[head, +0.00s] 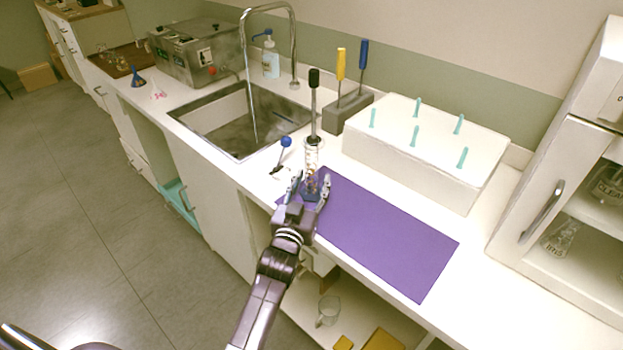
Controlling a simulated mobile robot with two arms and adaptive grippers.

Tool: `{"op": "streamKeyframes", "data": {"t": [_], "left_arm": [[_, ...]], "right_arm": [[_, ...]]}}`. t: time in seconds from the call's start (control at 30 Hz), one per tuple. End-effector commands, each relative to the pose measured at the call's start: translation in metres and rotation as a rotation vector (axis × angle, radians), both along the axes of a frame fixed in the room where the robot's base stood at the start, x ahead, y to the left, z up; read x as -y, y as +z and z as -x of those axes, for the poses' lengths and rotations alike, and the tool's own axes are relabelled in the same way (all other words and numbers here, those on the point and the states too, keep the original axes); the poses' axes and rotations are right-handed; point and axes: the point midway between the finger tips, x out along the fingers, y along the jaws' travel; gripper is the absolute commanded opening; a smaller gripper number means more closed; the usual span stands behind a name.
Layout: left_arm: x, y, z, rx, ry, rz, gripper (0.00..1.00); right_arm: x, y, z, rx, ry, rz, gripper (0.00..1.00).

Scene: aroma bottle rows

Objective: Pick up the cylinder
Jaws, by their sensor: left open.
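A clear, upright cylinder (311,157) with a dark blue foot stands at the left end of the purple mat (385,240) on the counter. A grey rod with a black top (314,90) rises in line with it; I cannot tell whether the rod is inside or behind it. My left gripper (308,188) is open, with its fingers on either side of the cylinder's lower part. Contact cannot be made out. My right gripper is not in view.
A blue-knobbed item (285,142) stands close left of the cylinder, near the sink (240,120) and its tall tap. Behind are a grey block (348,112) with yellow and blue handles and a white box (425,150) with teal pegs. The mat's right part is clear.

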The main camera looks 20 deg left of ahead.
Motion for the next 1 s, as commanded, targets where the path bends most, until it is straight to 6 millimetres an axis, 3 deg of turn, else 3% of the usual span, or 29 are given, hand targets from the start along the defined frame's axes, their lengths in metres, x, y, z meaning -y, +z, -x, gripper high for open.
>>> {"op": "streamKeyframes", "data": {"t": [0.1,0.5,0.8,1.0], "left_arm": [[0.000,0.000,0.000,0.000,0.000,0.000,0.42],[0.000,0.000,0.001,0.000,0.000,0.000,0.00],[0.000,0.002,0.000,0.002,0.000,0.000,0.00],[-0.001,0.020,0.000,0.006,0.001,-0.001,0.00]], "right_arm": [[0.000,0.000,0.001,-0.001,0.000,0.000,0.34],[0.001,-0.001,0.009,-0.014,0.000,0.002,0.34],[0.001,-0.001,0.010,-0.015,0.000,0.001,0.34],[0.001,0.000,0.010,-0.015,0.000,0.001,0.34]]}}
